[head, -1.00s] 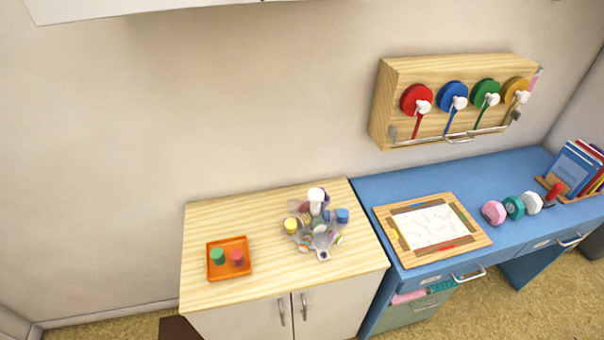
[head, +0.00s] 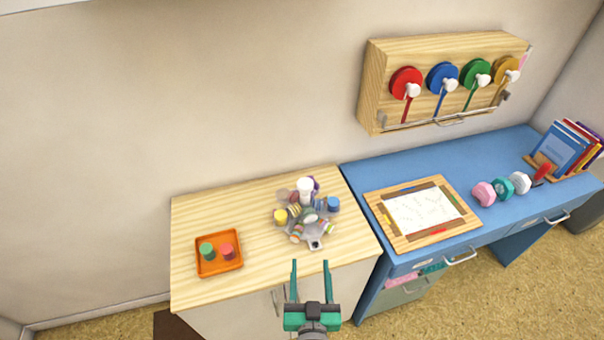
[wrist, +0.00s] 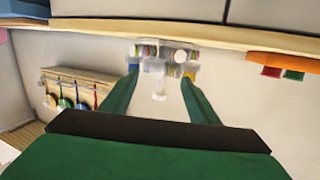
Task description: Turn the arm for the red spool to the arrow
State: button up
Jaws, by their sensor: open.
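The red spool (head: 407,83) is the leftmost of several ribbon spools on the wall-mounted wooden rack (head: 373,84). A white knob or arm end (head: 412,90) sits at its front, and a red ribbon hangs below it. No arrow can be made out at this size. The rack also shows in the wrist view (wrist: 80,80), turned over, with the red spool's ribbon (wrist: 95,97) at its right. My gripper (head: 310,264) is open and empty, in front of the wooden cabinet and well away from the rack. Its fingers (wrist: 158,88) frame a blurred carousel in the wrist view.
The wooden cabinet top (head: 195,215) bears an orange tray (head: 220,270) with green and red pieces and a carousel (head: 315,243) of small items. The blue desk (head: 500,155) holds a framed board (head: 455,238), tape dispensers and books (head: 560,150). Wall left of the rack is bare.

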aim_at(303, 179)
jog(key=w+r+y, duration=0.1)
jog(key=w+r, duration=0.2)
jog(key=w, duration=0.1)
jog(key=w+r+n+y, duration=0.1)
jog(key=w+r, duration=0.3)
jog(key=w, duration=0.1)
jog(key=w+r+n+t+y, duration=0.1)
jog(key=w+r, duration=0.2)
jog(key=w, duration=0.2)
jog(key=shift+a+r, duration=0.2)
jog(key=shift+r, duration=0.05)
jog(key=w, duration=0.3)
jog(key=w+a, duration=0.1)
jog(key=w, duration=0.6)
jog(key=shift+w+a, duration=0.3)
jog(key=shift+a, duration=0.05)
jog(key=shift+c, duration=0.6)
grip_shut()
jog(key=shift+a, duration=0.15)
